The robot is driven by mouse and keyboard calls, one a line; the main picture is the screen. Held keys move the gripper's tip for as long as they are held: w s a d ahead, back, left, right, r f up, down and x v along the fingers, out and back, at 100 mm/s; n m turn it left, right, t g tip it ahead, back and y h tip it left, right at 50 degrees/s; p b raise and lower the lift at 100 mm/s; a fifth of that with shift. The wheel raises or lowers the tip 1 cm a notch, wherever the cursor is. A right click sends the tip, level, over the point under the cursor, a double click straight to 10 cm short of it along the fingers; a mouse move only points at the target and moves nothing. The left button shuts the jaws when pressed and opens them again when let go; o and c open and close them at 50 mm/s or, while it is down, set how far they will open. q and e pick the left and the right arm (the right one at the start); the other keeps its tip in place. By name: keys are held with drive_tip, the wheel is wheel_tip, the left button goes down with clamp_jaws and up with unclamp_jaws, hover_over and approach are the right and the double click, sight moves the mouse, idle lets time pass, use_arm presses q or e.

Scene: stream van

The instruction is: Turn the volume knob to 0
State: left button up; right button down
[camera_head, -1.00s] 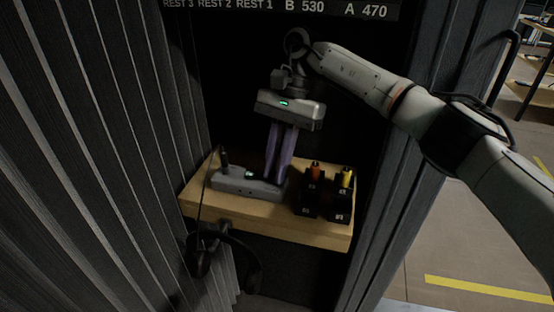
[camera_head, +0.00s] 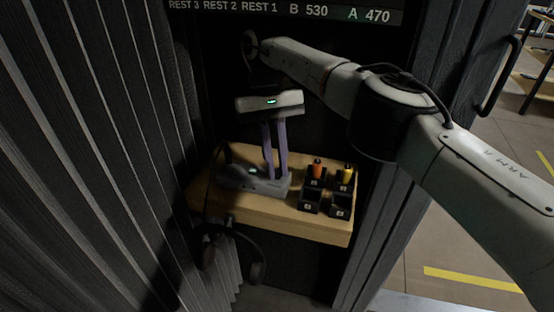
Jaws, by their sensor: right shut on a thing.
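My right gripper (camera_head: 275,174) reaches down over the wooden shelf, its purple fingers close together at the grey device (camera_head: 236,178). It is shut on a part at the device's right end, most likely the volume knob, which the fingers hide. The knob's setting cannot be read. My left gripper is not in view.
The wooden shelf (camera_head: 290,222) also carries black holders (camera_head: 311,203) with an orange and a yellow piece. A headset (camera_head: 230,245) hangs below its front left edge. Dark curtain stands close on the left; a dark panel edge rises on the right.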

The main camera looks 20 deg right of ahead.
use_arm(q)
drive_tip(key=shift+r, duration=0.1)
use_arm(e)
drive_tip(key=shift+n+h, duration=0.3)
drive_tip(key=shift+n, duration=0.6)
drive_tip(key=c, duration=1.7)
unclamp_jaws()
drive_tip(key=shift+c, duration=0.2)
